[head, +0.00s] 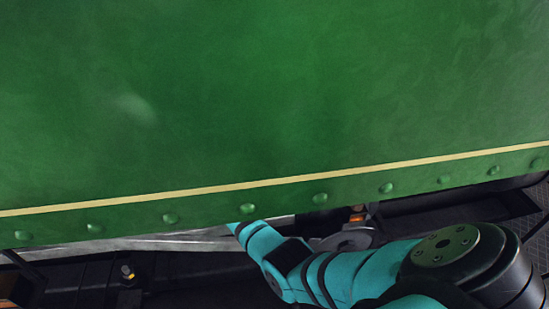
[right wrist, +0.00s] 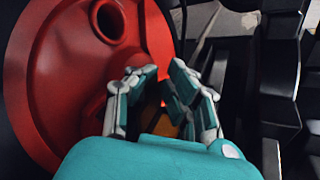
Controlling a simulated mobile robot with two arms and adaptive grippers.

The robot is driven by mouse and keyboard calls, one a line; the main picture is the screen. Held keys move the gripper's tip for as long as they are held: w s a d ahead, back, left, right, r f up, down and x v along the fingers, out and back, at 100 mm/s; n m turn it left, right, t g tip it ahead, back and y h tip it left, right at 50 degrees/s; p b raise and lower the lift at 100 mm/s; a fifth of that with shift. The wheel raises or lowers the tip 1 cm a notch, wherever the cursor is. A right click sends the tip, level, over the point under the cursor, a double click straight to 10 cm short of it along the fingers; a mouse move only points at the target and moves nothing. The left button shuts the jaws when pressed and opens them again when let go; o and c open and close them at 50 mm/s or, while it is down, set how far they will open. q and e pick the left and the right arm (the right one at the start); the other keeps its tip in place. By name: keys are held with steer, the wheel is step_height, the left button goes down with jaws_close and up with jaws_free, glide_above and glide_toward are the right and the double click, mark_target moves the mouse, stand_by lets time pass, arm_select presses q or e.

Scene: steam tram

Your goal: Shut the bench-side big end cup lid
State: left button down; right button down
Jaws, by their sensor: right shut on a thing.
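In the right wrist view my right gripper (right wrist: 160,82) is shut, its fingers drawn in around a small brass-coloured part (right wrist: 173,108), just right of a red disc (right wrist: 68,85). The fingers hide most of that part, and I cannot tell whether it is the big end cup's lid or its body, or whether the lid is up or down. In the head view only my right arm shows, reaching under the green panel; its gripper is hidden. My left gripper is in neither view.
A large riveted green panel (head: 270,90) fills most of the head view, its lower edge close above my arm. The red disc has a round hole (right wrist: 108,20). Dark metal parts (right wrist: 283,70) stand close on the right of the wrist view, leaving little room.

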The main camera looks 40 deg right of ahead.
steer(key=shift+w+r+t, duration=0.3)
steer(key=shift+w+r, duration=0.1)
steer(key=shift+r, duration=0.1)
steer(key=c, duration=1.3)
jaws_free()
steer(key=shift+a+f, duration=0.15)
steer(key=shift+o, duration=0.2)
steer(key=shift+f, duration=0.1)
steer(key=shift+s+f, duration=0.1)
steer(key=shift+s, duration=0.1)
steer(key=a+r, duration=0.1)
steer(key=a, duration=1)
steer(key=shift+a+r, duration=0.2)
steer(key=shift+a, duration=0.15)
steer(key=shift+s, duration=0.15)
